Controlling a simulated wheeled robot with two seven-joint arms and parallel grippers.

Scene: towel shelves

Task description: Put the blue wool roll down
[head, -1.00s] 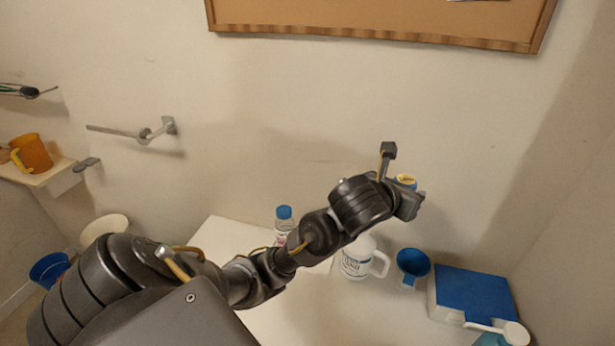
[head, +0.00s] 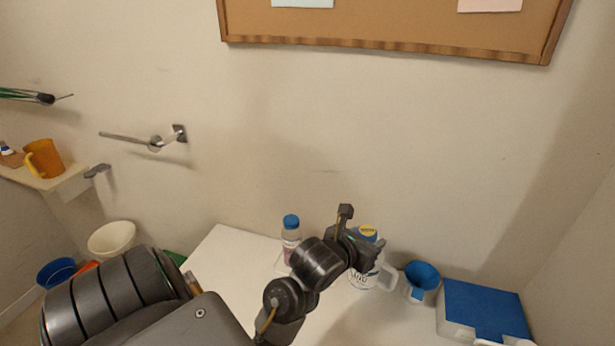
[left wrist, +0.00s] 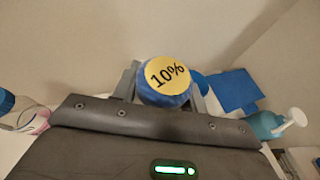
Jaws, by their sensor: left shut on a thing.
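The blue wool roll (left wrist: 163,94) shows in the left wrist view with a yellow round end marked "10%". It sits between the two fingers of my left gripper (left wrist: 166,86), which is shut on it. In the head view the roll's yellow end (head: 368,232) shows just beyond my left gripper (head: 364,246), and much of the roll is hidden. The roll appears in front of or above the white jug, and I cannot tell whether it touches anything below. My right gripper is not in view.
A white table (head: 230,262) carries a blue-capped bottle (head: 291,232), a white jug (head: 388,277), a blue funnel-like cup (head: 422,277) and a blue-topped box (head: 484,309). The table's left part is clear. A wall bar (head: 140,138) and corkboard (head: 390,40) are behind.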

